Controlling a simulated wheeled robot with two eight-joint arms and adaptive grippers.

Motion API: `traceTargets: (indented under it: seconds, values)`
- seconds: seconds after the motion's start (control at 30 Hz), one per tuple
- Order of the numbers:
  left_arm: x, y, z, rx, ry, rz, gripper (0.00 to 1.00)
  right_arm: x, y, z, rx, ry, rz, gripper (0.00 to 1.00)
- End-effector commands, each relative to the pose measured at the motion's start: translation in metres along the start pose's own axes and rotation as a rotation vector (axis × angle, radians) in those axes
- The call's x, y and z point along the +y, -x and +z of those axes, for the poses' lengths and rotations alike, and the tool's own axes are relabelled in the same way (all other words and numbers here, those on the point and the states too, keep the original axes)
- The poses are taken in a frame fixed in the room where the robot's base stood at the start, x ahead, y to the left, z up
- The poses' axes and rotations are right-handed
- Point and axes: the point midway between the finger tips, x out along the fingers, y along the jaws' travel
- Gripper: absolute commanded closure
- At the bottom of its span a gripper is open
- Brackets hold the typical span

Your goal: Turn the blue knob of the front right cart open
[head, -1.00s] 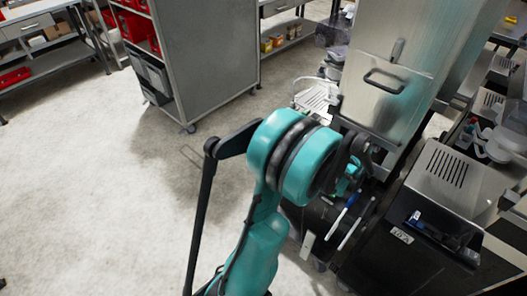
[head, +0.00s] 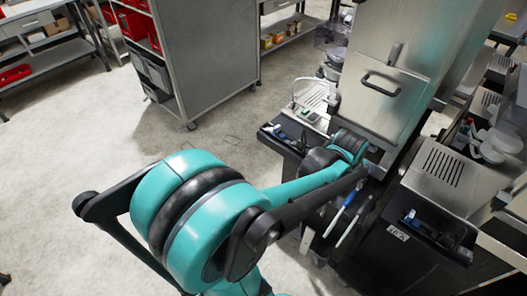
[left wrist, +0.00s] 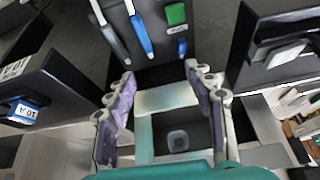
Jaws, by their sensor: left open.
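My left gripper (left wrist: 158,74) is open and empty in the left wrist view, its two fingers wide apart. In the head view my teal arm reaches to the dark cart body below the steel dispenser; its gripper is hidden there. A long blue handle (left wrist: 140,36) hangs on a dark panel (left wrist: 158,52) ahead of the fingers, apart from them. It also shows in the head view (head: 340,212). A small blue piece (left wrist: 182,47) sits right of it. A blue-and-white piece (head: 412,216) lies on the right-hand cart (head: 385,250). I cannot tell which is the knob. My right gripper is not in view.
A pale handle (left wrist: 113,40) hangs beside the blue one, and a green block (left wrist: 176,14) is on the other side. Dark boxes (left wrist: 285,35) flank the gripper. A steel dispenser (head: 385,70) stands behind. The floor at left is clear; a grey cabinet (head: 210,60) stands farther back.

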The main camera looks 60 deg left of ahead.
Motion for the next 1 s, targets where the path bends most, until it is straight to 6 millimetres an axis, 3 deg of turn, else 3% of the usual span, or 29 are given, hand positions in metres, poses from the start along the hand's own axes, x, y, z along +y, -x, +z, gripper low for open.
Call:
traceTargets:
  seconds: [0.5,0.87,1.0]
  values:
    - [0.045,0.054,0.054,0.083,-0.078,0.040,0.47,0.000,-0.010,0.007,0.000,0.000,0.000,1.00]
    - [0.066,0.074,0.098,0.137,-0.126,0.072,0.47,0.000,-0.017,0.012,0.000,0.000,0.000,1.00]
    - [0.069,0.076,0.105,0.148,-0.134,0.078,0.47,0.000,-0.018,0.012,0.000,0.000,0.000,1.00]
